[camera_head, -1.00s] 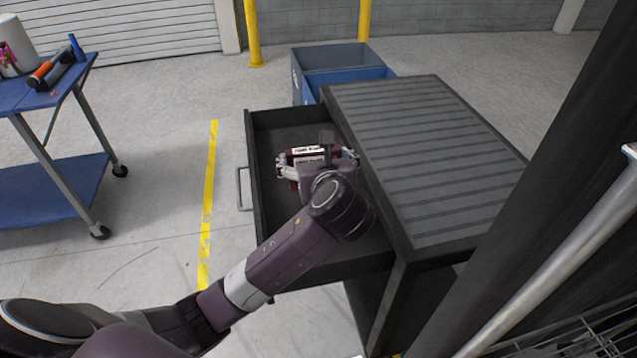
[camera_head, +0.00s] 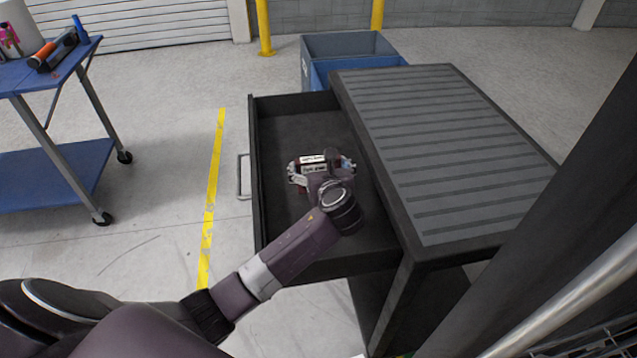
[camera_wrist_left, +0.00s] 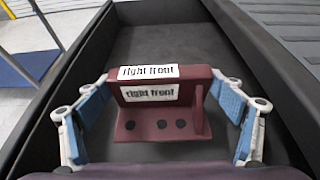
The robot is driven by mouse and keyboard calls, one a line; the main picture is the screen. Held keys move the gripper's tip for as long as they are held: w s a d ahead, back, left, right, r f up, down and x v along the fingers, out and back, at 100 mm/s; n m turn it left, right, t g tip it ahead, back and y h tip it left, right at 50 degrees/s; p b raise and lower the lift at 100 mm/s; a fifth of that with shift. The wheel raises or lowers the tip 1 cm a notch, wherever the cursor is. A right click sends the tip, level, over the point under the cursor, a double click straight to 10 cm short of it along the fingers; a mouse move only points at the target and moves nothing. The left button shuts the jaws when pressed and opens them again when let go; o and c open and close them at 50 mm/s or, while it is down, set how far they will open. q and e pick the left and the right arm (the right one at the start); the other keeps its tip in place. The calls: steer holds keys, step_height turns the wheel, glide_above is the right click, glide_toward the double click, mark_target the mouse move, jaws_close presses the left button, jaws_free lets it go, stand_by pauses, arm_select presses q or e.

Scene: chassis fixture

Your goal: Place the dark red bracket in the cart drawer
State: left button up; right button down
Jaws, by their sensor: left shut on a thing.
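The dark red bracket (camera_wrist_left: 160,115) carries two white labels reading "right front" and has dark holes in its base plate. My left gripper (camera_wrist_left: 165,105) has its blue finger pads against the two ends of the bracket in the left wrist view. In the head view my left gripper (camera_head: 322,172) holds the bracket (camera_head: 325,160) within the open drawer of the dark cart. The drawer (camera_head: 285,120) is pulled out to the left, and its floor shows around the bracket. I cannot tell whether the bracket touches the floor. My right gripper is not in view.
The cart's ribbed grey top (camera_head: 440,140) stands right of the drawer. Blue bins (camera_head: 350,50) stand behind it. A blue table (camera_head: 50,160) with tools is at the left. The drawer's far end is clear.

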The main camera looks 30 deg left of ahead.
arm_select(q)
step_height(320, 180, down, 6)
steer(key=shift+r+b, duration=0.15)
steer(key=shift+b, duration=0.25)
steer(key=o, duration=1.4)
steer(key=shift+o, duration=0.2)
steer(key=shift+s, duration=0.1)
steer(key=p+v, duration=0.1)
steer(key=v, duration=1.1)
